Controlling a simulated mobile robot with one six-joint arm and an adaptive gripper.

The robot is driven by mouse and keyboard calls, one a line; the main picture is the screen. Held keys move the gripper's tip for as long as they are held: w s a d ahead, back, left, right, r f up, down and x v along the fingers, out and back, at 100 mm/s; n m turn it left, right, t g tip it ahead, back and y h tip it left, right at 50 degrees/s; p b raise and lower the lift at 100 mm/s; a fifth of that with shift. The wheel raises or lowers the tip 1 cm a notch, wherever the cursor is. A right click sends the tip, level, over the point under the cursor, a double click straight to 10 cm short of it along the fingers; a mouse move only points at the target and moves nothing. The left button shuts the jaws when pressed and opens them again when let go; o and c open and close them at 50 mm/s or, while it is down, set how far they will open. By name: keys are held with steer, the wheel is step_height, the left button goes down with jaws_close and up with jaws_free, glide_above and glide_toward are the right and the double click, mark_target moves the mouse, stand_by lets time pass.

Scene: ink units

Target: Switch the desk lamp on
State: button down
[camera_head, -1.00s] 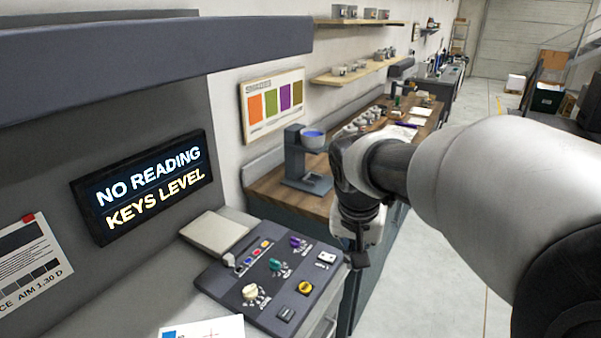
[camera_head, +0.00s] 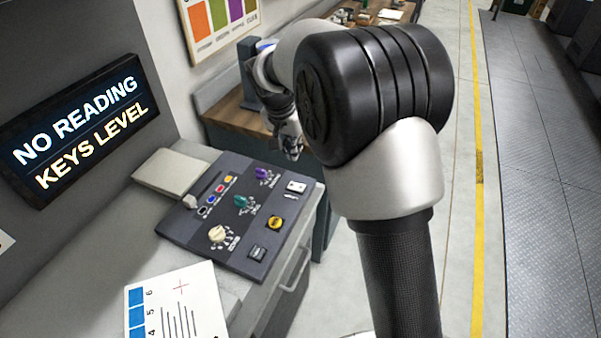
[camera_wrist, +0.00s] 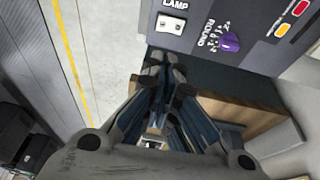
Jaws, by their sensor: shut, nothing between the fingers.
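A dark control panel (camera_head: 235,215) lies on the grey desk. At its right end is a white rocker switch (camera_head: 296,187), and the wrist view shows this switch (camera_wrist: 171,24) beside the word LAMP. I cannot tell which way the rocker is tipped. My gripper (camera_head: 292,153) hangs just beyond the panel's far right corner, partly hidden by my arm. In the wrist view my gripper (camera_wrist: 164,62) is shut and empty, its fingertips below the switch in the picture and apart from it. No desk lamp can be made out.
The panel also has a purple knob (camera_head: 264,173), a green knob (camera_head: 241,202), a cream knob (camera_head: 217,234) and a yellow button (camera_head: 275,222). A lit sign (camera_head: 80,130) reads NO READING, KEYS LEVEL. A printed card (camera_head: 178,304) lies in front. Open floor (camera_head: 470,250) is at right.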

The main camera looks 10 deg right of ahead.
steer(key=b, duration=0.4)
glide_toward(303, 186)
steer(key=f, duration=0.1)
steer(key=w+d+f, duration=0.1)
steer(key=f, duration=0.1)
steer(key=w+f, duration=0.1)
steer(key=shift+w+d+f, duration=0.2)
steer(key=shift+d+f, duration=0.1)
steer(key=shift+f, duration=0.65)
steer(key=shift+s, duration=0.1)
steer(key=shift+s+d+f+b, duration=0.1)
steer(key=shift+d+f+b, duration=0.15)
steer(key=shift+f+b, duration=0.3)
steer(key=shift+r, duration=0.1)
steer(key=shift+a, duration=0.1)
steer(key=shift+w+a+r+p, duration=0.3)
steer(key=shift+w+a, duration=0.15)
steer(key=shift+a, duration=0.1)
